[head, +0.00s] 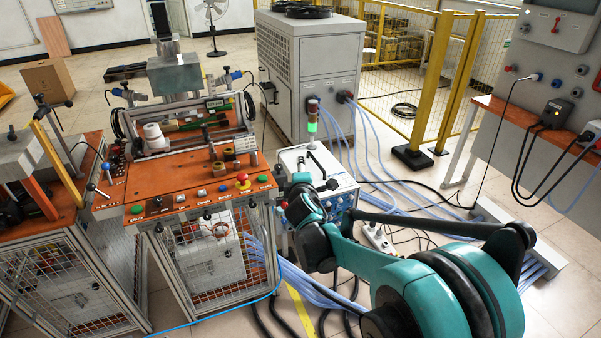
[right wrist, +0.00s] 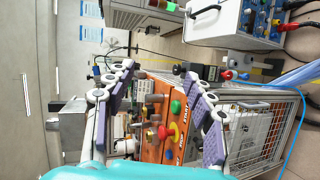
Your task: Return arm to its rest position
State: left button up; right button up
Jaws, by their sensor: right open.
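My right arm (head: 395,270) is teal and black. It comes in from the lower right of the head view, and its wrist end is in front of the white unit beside the orange workbench. Its fingers cannot be made out clearly there. In the right wrist view my right gripper (right wrist: 158,72) is open, its two purple-padded fingers spread wide with nothing held between them. The orange control panel (right wrist: 152,150) with its buttons shows beyond and between the fingers, apart from them. My left gripper is not in view.
The orange workbench (head: 150,190) stands left of my right arm, with a red button (head: 242,179) at its front. A white unit (head: 320,165) with a signal light stands close behind my wrist. Hoses and cables lie on the floor. A grey cabinet (head: 310,75) and yellow fence posts (head: 432,85) stand behind.

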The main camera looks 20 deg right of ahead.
jog(key=s+a+f+m+g+y, duration=0.1)
jog(key=s+a+f+m+g, duration=0.1)
jog(key=s, duration=0.9)
jog(key=s+a+f+m+g+y, duration=0.2)
jog(key=s+m, duration=0.5)
jog(key=s, duration=0.4)
jog(key=s+a+f+m+g+y, duration=0.2)
jog(key=s+a+f+m, duration=0.2)
jog(key=s, duration=0.6)
jog(key=shift+s+a+f+m+g, duration=0.15)
jog(key=shift+s+a+m+g, duration=0.3)
jog(key=shift+a, duration=0.55)
